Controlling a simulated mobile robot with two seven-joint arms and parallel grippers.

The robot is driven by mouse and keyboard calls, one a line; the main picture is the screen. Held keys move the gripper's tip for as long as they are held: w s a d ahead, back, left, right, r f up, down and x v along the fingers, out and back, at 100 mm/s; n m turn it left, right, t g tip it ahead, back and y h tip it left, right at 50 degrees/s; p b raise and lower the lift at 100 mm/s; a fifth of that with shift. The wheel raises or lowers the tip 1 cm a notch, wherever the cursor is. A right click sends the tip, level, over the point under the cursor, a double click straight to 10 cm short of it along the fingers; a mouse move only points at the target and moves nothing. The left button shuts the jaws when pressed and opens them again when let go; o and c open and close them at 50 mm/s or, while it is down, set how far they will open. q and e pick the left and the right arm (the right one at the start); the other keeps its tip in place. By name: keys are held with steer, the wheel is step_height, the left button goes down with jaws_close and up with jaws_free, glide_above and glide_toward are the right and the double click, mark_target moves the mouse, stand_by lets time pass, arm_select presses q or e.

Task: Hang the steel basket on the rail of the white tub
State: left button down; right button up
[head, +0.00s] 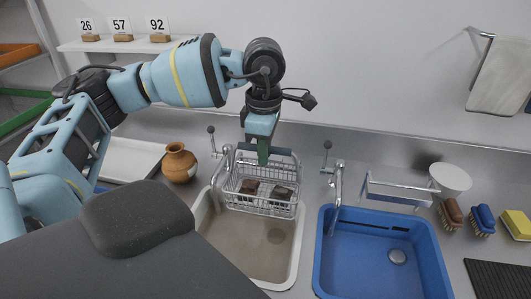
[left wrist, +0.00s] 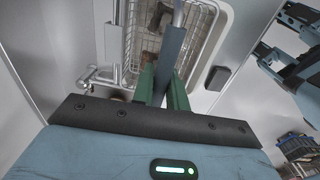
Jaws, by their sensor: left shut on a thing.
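The steel basket (head: 240,203) is a wire basket with dark brown sherds (head: 265,191) inside. It is over the far part of the white tub (head: 245,255). My left gripper (head: 263,152) is above the basket, with its green fingers shut on the basket's handle. In the left wrist view the fingers (left wrist: 163,88) close around the grey grip of the handle (left wrist: 171,52), and the wire mesh (left wrist: 146,45) shows beyond. I cannot make out the rail, nor whether the basket rests on it or hangs free. My right gripper is not seen.
A tap (head: 215,153) stands at the tub's back left. A blue basin (head: 375,262) with its own tap (head: 337,178) is on the right. A brown jar (head: 180,163) stands left of the tub. Brushes (head: 451,215) and a yellow sponge (head: 517,224) lie far right.

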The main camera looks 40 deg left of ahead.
arm_select(q)
steer(key=shift+w+a+f+b, duration=0.1)
steer(key=shift+w+f+b, duration=0.15)
steer(key=shift+f, duration=0.5)
steer(key=shift+w+a+f+b, duration=0.15)
steer(key=shift+f+b, duration=0.15)
steer(key=shift+f, duration=0.4)
steer(key=c, duration=1.3)
jaws_free()
step_height(320, 180, up, 8)
steer(key=shift+d+f, duration=0.1)
steer(key=shift+s+f, duration=0.1)
